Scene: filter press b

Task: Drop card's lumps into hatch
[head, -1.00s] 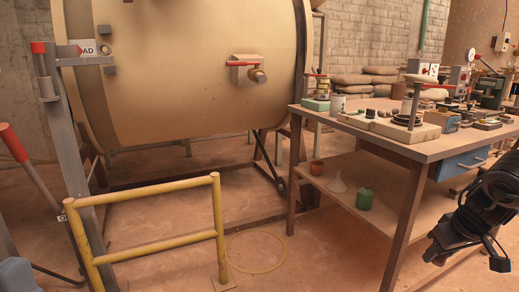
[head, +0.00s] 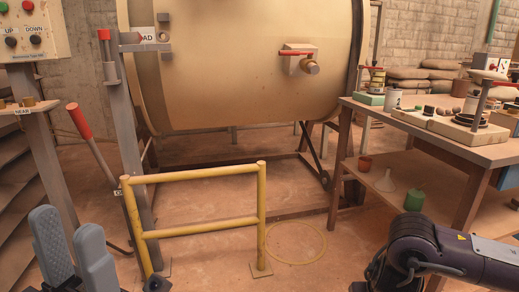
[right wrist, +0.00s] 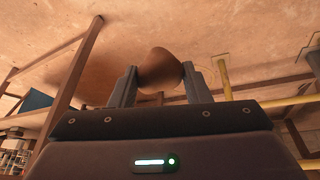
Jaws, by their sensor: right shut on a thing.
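My right gripper (right wrist: 160,74) is shut on a brown, flared cup-like thing (right wrist: 160,66), which sits between its fingertips over the floor. What is inside the cup does not show. In the head view my right arm enters at the bottom right, and its held thing is not visible. My left gripper (head: 73,240) is at the bottom left, its two grey fingers pointing up and apart with nothing seen between them. A white card with red marks (head: 502,66) stands on the bench at the right edge, too small to read. I cannot make out an open hatch.
A large tan drum (head: 230,80) stands behind a yellow guard rail (head: 205,227). A red-handled lever (head: 80,122) and a button panel (head: 18,30) are at the left. A small shelf (head: 30,108) holds brass-coloured bits. The bench (head: 470,152) stands at the right.

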